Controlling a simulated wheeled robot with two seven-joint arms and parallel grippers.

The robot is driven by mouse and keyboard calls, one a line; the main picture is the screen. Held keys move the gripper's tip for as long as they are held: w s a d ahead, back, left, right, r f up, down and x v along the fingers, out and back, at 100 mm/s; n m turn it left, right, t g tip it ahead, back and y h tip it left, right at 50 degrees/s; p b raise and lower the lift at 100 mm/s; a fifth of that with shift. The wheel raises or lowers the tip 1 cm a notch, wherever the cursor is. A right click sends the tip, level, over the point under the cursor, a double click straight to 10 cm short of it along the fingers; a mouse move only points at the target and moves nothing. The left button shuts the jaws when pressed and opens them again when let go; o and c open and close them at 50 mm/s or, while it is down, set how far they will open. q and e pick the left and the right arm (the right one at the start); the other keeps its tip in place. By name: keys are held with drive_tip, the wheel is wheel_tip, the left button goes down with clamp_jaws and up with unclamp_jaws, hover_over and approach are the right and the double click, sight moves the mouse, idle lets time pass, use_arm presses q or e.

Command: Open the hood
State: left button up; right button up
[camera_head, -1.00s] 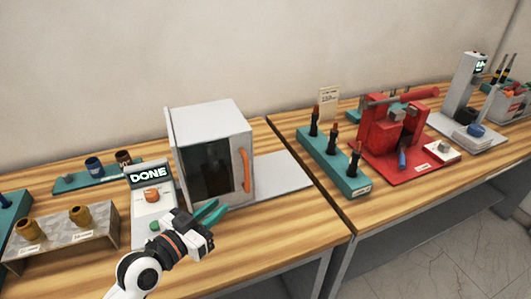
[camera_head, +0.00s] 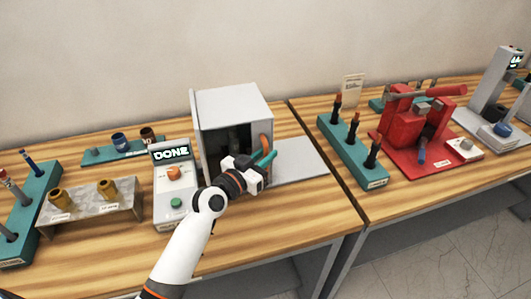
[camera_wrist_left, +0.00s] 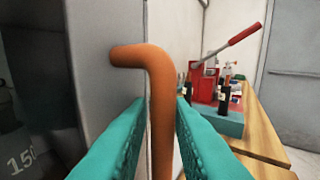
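The hood is a light grey box (camera_head: 235,104) with a dark see-through front and an orange curved handle (camera_head: 266,143) at the front's right edge. Its front looks shut. My left gripper (camera_head: 265,160) is in front of the handle, with teal fingers. In the left wrist view the handle (camera_wrist_left: 160,105) runs down between the two fingertips (camera_wrist_left: 161,108), one finger on each side. A thin gap seems to show beside the handle, so the fingers look open around it. My right gripper is not in view.
A control box (camera_head: 173,190) reading "DONE" stands left of the hood, close to my left forearm. A metal stand (camera_head: 92,210) with brass parts is further left. A teal rack (camera_head: 352,152) and red press (camera_head: 405,125) stand on the right-hand table.

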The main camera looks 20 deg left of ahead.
use_arm(q)
drive_tip(key=shift+w, duration=0.1)
clamp_jaws()
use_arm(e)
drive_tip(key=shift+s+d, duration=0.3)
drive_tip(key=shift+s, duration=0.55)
use_arm(q)
drive_tip(key=shift+d, duration=0.1)
drive_tip(key=w+d, duration=0.9)
drive_tip(key=d, duration=0.4)
drive_tip(key=shift+d, duration=0.2)
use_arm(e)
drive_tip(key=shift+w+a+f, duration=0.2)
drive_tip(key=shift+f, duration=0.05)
use_arm(q)
unclamp_jaws()
